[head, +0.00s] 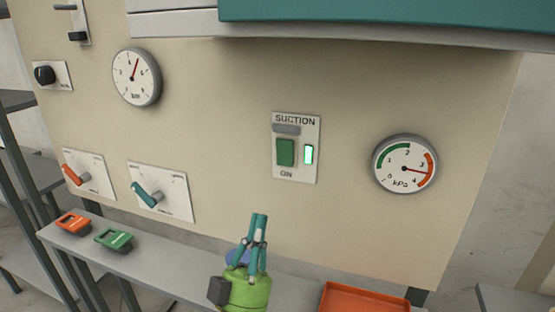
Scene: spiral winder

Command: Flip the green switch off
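The green rocker switch (285,152) sits on a white plate marked SUCTION at the top and ON at the bottom, on the beige panel. A green-white indicator (308,154) beside it is lit. A grey strip (286,129) lies just above the rocker. My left gripper (260,216), with teal fingers and a green body, is below the switch plate and apart from it. Its fingertips point up and are together, with nothing seen between them. My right gripper is not in view.
A kPa gauge (405,164) right of the switch has its needle in the red band. Another gauge (137,77), an orange knob (76,174) and a teal knob (147,194) are at left. A grey shelf (165,262) and an orange tray (365,298) lie below. A teal-faced housing overhangs above.

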